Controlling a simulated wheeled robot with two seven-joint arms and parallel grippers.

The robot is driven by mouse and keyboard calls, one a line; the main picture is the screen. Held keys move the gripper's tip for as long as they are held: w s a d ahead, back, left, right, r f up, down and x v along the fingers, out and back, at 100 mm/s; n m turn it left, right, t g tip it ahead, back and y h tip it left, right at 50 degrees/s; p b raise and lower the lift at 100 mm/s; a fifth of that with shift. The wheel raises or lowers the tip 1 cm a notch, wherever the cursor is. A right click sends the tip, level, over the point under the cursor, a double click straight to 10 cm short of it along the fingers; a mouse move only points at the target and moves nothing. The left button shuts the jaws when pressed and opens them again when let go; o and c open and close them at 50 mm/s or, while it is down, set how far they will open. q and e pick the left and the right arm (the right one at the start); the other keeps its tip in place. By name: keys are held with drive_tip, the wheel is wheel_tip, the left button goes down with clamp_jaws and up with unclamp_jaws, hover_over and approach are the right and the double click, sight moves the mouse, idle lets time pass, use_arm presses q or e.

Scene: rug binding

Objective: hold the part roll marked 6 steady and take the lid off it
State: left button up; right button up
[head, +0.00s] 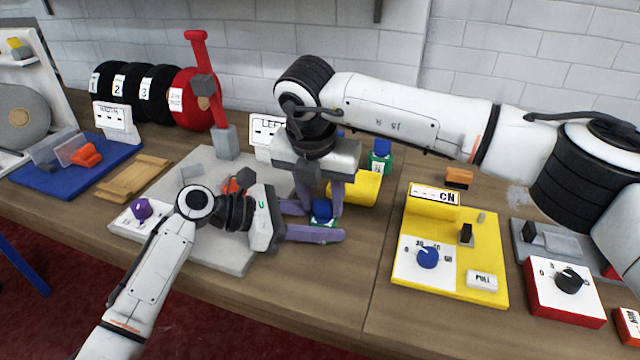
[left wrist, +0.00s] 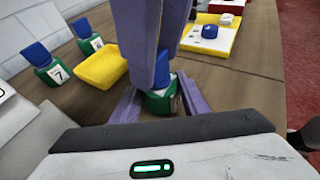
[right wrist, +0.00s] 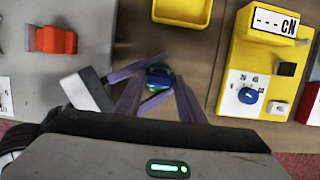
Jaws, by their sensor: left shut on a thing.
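A small green part roll (head: 331,222) with a blue lid (head: 322,208) stands on the table near its front edge. My left gripper (head: 324,220) has a purple finger on either side of the green body and is shut on it; it also shows in the left wrist view (left wrist: 163,103). My right gripper (head: 319,206) points down from above, its fingers apart on either side of the blue lid. In the right wrist view the lid (right wrist: 159,76) shows between those fingers; contact cannot be told. The number on this roll is hidden.
Two more green rolls with blue lids stand farther back, one marked 7 (left wrist: 57,72), the other (left wrist: 91,43) hard to read. A yellow tray (head: 362,188) lies behind the held roll. A yellow panel (head: 480,285) stands to the right, a grey board (head: 225,255) to the left.

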sight(322, 203)
drive_tip(key=shift+w+f, duration=0.1)
drive_tip(key=shift+f, duration=0.3)
drive_tip(key=shift+c, duration=0.2)
drive_tip(key=c, duration=0.8)
drive_tip(key=shift+r, duration=0.15)
drive_tip(key=shift+r, duration=1)
drive_tip(key=shift+r, duration=2)
use_arm(q)
drive_tip(key=o, duration=1.6)
